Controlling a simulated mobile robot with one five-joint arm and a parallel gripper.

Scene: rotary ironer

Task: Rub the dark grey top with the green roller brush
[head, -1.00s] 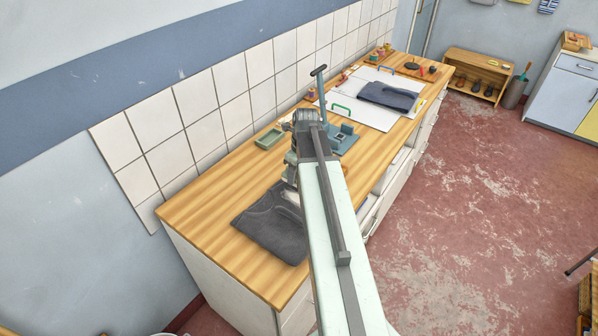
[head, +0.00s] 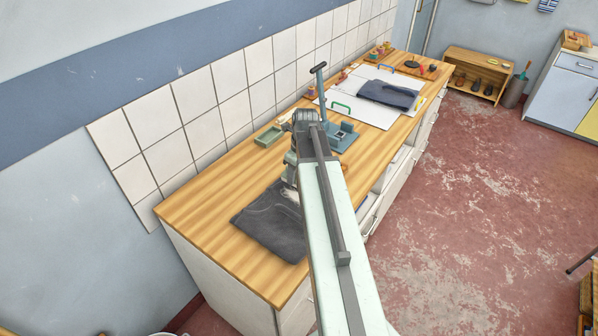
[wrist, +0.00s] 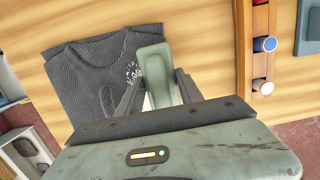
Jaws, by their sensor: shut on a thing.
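The dark grey top (head: 266,229) lies flat near the front end of the wooden counter. It also shows in the wrist view (wrist: 85,78), with pale lint-like specks near the brush. My gripper (wrist: 157,90) is shut on the green roller brush (wrist: 153,66), whose pale green body sticks out between the fingers over the right part of the top. In the head view my arm hides most of the gripper and the brush. I cannot tell whether the brush touches the cloth.
The wooden counter (head: 200,208) has bare room left of the top. A green tray (head: 268,138) and a blue-grey piece (head: 345,139) stand behind my gripper. Farther back, a dark folded garment (head: 387,95) lies on white boards. A wooden rack (wrist: 262,28) is at right in the wrist view.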

